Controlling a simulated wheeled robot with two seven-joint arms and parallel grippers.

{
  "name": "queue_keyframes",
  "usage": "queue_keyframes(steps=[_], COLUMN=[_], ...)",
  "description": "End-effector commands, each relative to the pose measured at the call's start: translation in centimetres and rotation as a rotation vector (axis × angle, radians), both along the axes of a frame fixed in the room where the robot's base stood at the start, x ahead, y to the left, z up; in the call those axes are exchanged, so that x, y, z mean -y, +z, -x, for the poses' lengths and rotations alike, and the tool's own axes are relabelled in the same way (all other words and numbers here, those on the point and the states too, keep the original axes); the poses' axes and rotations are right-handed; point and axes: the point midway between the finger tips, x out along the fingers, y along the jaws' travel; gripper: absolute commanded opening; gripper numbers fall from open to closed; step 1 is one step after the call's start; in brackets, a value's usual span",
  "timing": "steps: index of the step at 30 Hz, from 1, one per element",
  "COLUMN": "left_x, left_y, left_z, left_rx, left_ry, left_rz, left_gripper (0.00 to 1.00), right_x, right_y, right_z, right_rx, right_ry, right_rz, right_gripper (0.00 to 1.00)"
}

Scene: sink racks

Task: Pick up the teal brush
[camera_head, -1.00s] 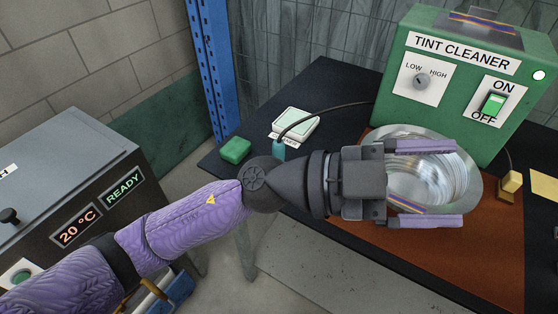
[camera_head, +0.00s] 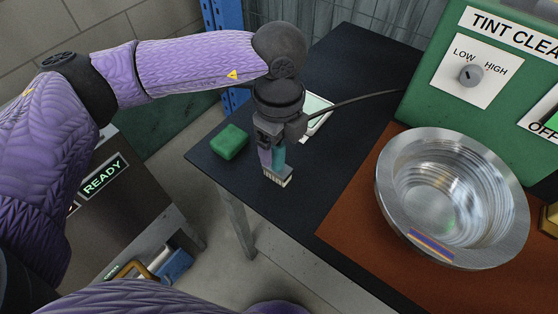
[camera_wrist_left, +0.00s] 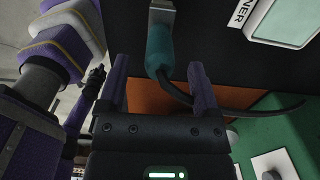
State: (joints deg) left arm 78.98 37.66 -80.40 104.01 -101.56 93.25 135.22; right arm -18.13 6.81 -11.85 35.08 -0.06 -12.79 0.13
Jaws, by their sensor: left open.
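The teal brush (camera_head: 279,157) is at the front part of the black table, with its pale bristles (camera_head: 279,179) toward the viewer. My left gripper (camera_head: 266,150) points down over it and hides part of it; one purple finger shows beside the teal handle. In the left wrist view, the brush's teal handle (camera_wrist_left: 159,50) and metal collar appear between and just beyond the spread fingers of my left gripper (camera_wrist_left: 158,68). A gap shows on both sides of the handle. My right gripper is not in view.
A green block (camera_head: 230,142) lies left of the brush. A white device (camera_head: 317,112) lies behind it, and a dark cable (camera_head: 360,98) runs near the handle. A metal bowl (camera_head: 390,205) stands on the brown mat (camera_head: 345,215), before the green tint cleaner (camera_head: 440,105).

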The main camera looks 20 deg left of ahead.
Motion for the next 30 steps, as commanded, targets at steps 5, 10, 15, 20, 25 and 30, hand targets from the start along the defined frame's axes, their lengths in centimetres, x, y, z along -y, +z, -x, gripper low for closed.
queue_keyframes(steps=[5, 10, 15, 20, 25, 30], left_x=[-0.3, -0.3, -0.3, -0.3, -0.3, -0.2], left_y=[-3.5, -3.8, -3.8, -3.8, -3.8, -3.8], left_z=[-0.1, -0.1, 0.0, 0.0, 0.0, -0.1], left_rx=[-0.003, -0.001, -0.001, -0.001, -0.001, -0.001], left_ry=[-0.001, -0.002, -0.002, -0.003, -0.003, -0.003], left_rz=[0.002, 0.003, 0.003, 0.004, 0.004, 0.004], left_gripper=[0.81, 0.81, 0.65, 0.31, 0.00, 0.00], right_x=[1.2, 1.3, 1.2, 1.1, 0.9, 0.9], right_y=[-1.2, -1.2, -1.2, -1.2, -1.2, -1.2], right_z=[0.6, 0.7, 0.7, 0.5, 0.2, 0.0], right_rx=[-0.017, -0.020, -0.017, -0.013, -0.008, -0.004], right_ry=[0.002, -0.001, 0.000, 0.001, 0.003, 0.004], right_rz=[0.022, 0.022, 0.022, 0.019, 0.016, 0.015], right_gripper=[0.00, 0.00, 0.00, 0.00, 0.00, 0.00])
